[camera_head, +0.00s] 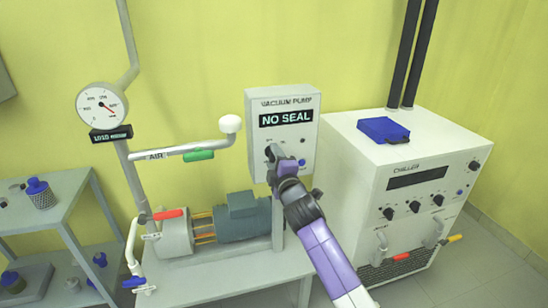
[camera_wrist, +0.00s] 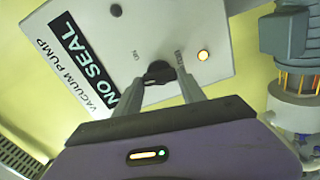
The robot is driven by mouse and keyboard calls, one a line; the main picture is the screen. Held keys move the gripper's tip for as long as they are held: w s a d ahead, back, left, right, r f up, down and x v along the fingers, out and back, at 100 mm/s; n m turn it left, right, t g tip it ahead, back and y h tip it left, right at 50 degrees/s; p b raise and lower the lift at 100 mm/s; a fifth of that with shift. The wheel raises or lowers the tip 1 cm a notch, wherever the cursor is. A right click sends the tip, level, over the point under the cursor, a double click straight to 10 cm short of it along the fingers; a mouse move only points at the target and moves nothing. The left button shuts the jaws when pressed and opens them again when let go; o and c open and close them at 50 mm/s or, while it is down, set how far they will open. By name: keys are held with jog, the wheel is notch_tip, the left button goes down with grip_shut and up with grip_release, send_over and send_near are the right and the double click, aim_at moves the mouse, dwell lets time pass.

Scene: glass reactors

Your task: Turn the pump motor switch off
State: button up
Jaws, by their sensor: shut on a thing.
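The white vacuum pump panel (camera_head: 309,135) stands upright above the pump table, with a display reading NO SEAL (camera_head: 286,118). In the head view my gripper (camera_head: 277,160) reaches the lower part of the panel and hides part of the switch.
The pump motor (camera_head: 243,217) sits on the table below the panel. A pipe with a green-handled valve (camera_head: 199,155) runs to the left. A white chiller (camera_head: 345,170) with a blue box (camera_head: 383,130) on top stands close on the right. A shelf (camera_head: 62,200) is at far left.

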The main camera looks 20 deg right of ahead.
jog(key=shift+f+n, duration=0.1)
jog(key=shift+n, duration=0.7)
jog(key=o, duration=1.4)
jog(key=shift+p, duration=0.3)
jog(key=shift+c, duration=0.2)
jog(key=s+p, duration=0.1)
jog(key=s, duration=0.6)
jog(key=shift+s, duration=0.4)
